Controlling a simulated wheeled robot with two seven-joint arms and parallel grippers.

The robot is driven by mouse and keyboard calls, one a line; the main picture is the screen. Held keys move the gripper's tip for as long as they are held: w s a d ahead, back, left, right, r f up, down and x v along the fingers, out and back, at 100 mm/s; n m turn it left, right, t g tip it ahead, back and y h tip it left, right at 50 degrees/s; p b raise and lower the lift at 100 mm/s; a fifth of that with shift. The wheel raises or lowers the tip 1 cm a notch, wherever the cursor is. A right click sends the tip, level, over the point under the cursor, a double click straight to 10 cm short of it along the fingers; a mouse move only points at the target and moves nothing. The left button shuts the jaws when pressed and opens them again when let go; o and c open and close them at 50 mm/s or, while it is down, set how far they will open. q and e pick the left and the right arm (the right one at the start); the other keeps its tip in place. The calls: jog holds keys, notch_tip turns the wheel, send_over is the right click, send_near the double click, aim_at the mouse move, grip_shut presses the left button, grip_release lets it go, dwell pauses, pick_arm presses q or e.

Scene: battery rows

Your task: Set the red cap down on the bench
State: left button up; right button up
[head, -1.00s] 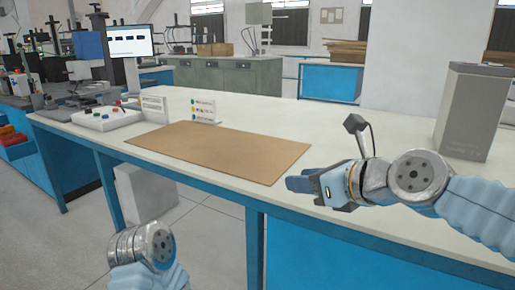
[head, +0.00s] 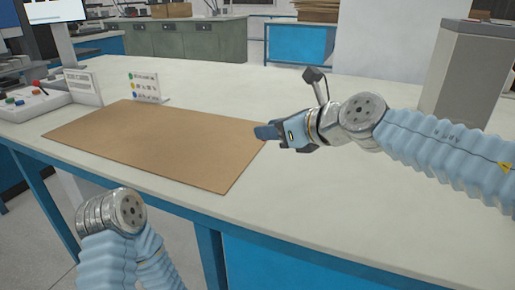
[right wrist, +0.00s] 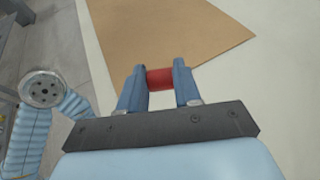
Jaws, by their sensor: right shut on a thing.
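The red cap (right wrist: 160,79) shows in the right wrist view as a small red piece between the two blue fingers. My right gripper (right wrist: 160,85) is shut on it. In the head view my right gripper (head: 266,132) is at the right edge of the brown mat, and the cap is hidden there. The bench (head: 310,190) has a pale top with a blue frame. I cannot tell the exact height of the cap above it. My left arm shows at the lower left of the head view, but its gripper is out of sight.
A brown mat (head: 150,145) lies on the bench. A grey box (head: 465,75) stands at the back right. Bare bench top lies around the mat.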

jog(key=b, duration=0.2)
send_over(273, 162)
jog(key=s, duration=0.1)
notch_tip(273, 162, down, 6)
jog(key=shift+s+f, duration=0.1)
jog(key=shift+s, duration=0.05)
jog(key=shift+w+f, duration=0.6)
jog(key=shift+f, duration=0.05)
jog(key=shift+w+f+b, duration=0.1)
jog(key=shift+f+b, duration=0.45)
jog(key=shift+f, duration=1)
jog(key=shift+f, duration=0.1)
jog(key=shift+f, duration=0.15)
jog(key=o, duration=1)
